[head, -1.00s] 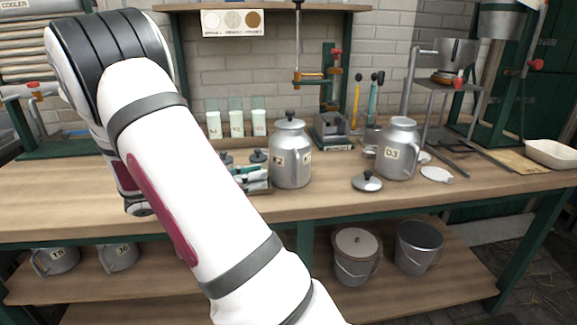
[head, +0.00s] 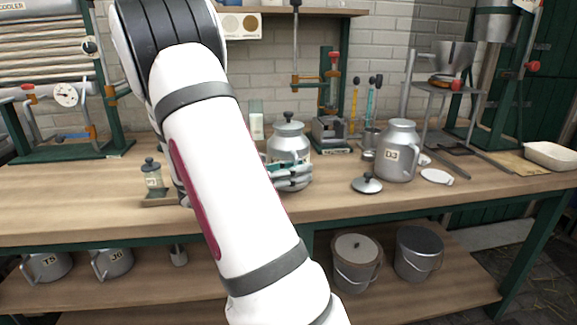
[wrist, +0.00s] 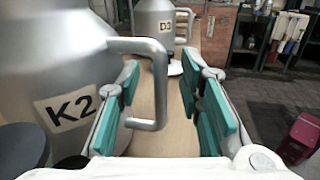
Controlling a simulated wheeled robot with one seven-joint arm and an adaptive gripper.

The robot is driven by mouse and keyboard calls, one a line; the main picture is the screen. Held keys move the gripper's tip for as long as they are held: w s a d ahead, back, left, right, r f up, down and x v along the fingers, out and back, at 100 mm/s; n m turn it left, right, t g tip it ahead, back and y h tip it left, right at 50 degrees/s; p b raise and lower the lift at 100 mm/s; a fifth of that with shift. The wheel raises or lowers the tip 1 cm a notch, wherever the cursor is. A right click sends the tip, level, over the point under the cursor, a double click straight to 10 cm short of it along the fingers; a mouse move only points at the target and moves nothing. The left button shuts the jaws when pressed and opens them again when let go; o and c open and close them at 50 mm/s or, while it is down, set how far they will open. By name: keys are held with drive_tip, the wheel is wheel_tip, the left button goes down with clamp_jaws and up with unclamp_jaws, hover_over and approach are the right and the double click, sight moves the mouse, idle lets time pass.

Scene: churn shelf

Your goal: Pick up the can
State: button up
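A grey metal can labelled K2 (head: 289,140) stands upright on the workbench with its lid on. In the wrist view the K2 can (wrist: 50,60) fills the left side, and its side handle (wrist: 160,85) reaches between my gripper's fingers. My gripper (wrist: 159,78) is open, its teal pads on either side of the handle, with no visible grip. In the head view my gripper (head: 290,178) is in front of the can's lower part and hides its label. A second can labelled D3 (head: 397,152) stands to the right, without a lid. The task does not say which can.
A loose lid (head: 367,183) and a white disc (head: 437,176) lie near D3. A small jar (head: 152,174) stands on the left of the workbench (head: 90,200). Two buckets (head: 356,262) are on the shelf below. A press (head: 330,128) stands behind the cans.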

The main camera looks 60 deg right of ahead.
drive_tip(key=shift+c, duration=0.3)
clamp_jaws()
drive_tip(key=shift+r, duration=0.2)
